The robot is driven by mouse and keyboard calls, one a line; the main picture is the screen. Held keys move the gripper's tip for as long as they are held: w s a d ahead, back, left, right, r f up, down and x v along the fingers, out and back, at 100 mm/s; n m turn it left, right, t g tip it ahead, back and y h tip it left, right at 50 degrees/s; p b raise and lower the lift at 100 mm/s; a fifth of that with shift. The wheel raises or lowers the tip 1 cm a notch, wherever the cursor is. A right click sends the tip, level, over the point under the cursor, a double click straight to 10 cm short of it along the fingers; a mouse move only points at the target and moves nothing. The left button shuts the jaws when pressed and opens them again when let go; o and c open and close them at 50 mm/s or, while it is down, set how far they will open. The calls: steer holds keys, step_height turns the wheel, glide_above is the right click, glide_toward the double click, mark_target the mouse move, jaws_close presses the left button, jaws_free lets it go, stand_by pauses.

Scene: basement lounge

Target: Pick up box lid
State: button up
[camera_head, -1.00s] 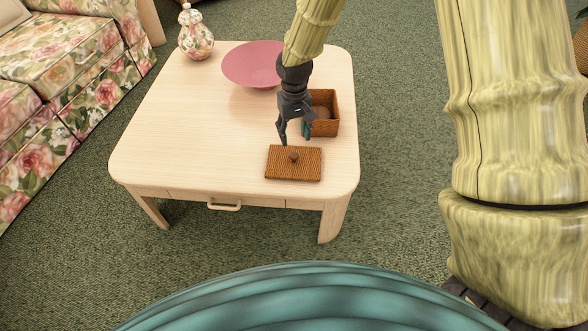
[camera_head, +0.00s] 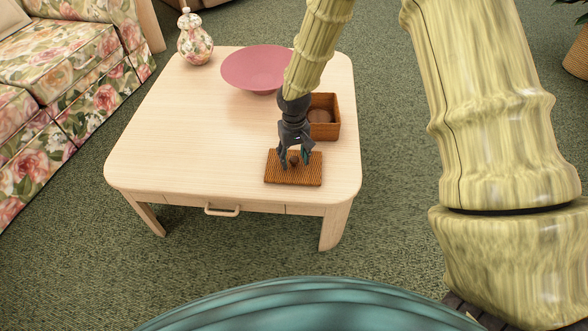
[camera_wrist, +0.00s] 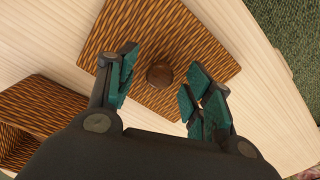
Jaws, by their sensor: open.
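The box lid (camera_head: 293,178) is a flat brown woven rectangle with a round dark wooden knob, lying on the table near its front right. It also shows in the wrist view (camera_wrist: 150,30), with the knob (camera_wrist: 160,75) between my fingers. My gripper (camera_head: 294,160) is open over the lid, its teal fingertips on either side of the knob. In the wrist view my gripper (camera_wrist: 160,88) shows a gap between each finger and the knob. I cannot tell whether the fingertips touch the lid.
The open woven box (camera_head: 333,103) stands just behind the lid, partly behind my arm. A pink bowl (camera_head: 250,70) and a floral jar (camera_head: 195,45) stand farther back on the wooden table (camera_head: 180,130). A floral sofa (camera_head: 75,70) is at left. The table's left half is clear.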

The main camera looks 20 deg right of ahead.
steer(key=shift+f, duration=0.7)
jaws_close()
steer(key=shift+r, duration=0.1)
